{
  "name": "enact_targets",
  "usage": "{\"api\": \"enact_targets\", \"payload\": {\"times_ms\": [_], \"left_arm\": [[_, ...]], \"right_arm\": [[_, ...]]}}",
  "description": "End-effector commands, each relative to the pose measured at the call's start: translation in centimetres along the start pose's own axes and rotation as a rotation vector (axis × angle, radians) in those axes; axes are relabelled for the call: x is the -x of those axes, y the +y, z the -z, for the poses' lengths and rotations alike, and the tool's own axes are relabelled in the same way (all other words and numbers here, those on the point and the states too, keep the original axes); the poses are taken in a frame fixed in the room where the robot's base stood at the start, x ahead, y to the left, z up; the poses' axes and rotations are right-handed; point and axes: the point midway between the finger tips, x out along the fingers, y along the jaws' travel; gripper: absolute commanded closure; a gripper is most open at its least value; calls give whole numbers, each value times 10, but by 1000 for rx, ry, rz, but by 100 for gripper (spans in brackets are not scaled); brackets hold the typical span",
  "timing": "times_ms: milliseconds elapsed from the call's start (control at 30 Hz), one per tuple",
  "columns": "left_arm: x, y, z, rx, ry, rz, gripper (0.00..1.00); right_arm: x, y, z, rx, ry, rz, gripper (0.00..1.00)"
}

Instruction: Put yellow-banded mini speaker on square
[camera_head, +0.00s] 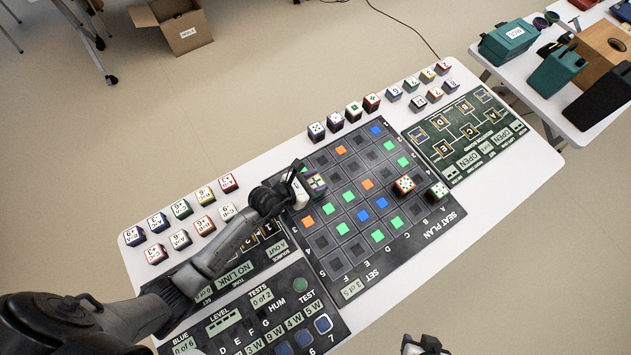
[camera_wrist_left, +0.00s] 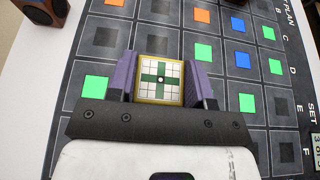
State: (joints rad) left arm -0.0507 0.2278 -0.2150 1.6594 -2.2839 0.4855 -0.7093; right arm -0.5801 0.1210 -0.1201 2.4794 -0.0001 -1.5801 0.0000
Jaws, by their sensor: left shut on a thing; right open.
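My left gripper (camera_head: 304,186) is shut on a mini speaker (camera_head: 317,181), a small cube with a yellow-edged top. In the left wrist view the speaker (camera_wrist_left: 160,80) shows a green cross on a white grid, between two purple fingers. It is over the left part of the black seat plan board (camera_head: 352,262), which has dark, green, orange and blue squares. I cannot tell whether it touches the board; the square under it is hidden. A green square (camera_wrist_left: 92,95) shows left of the gripper in the wrist view. My right gripper (camera_head: 426,345) is open at the bottom edge.
A green panel (camera_head: 467,133) lies right; a control panel (camera_head: 265,315) lies front left.

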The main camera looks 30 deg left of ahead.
Motion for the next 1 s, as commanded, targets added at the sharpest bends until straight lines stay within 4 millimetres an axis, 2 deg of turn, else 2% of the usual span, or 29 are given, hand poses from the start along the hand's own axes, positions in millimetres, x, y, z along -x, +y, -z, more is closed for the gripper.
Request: {"api": "enact_targets", "payload": {"times_ms": [233,267,500,833,1000], "left_arm": [[-1,0,2,0,-1,0,79],[-1,0,2,0,0,0,52],[-1,0,2,0,0,0,30],[1,0,-3,-1,-1,0,28],[24,0,-1,0,2,0,28]], "right_arm": [[-1,0,0,0,0,0,57],[-1,0,0,0,0,0,57],[0,0,0,0,1,0,57],[2,0,1,0,1,0,57],[7,0,2,-1,1,0,57]]}}
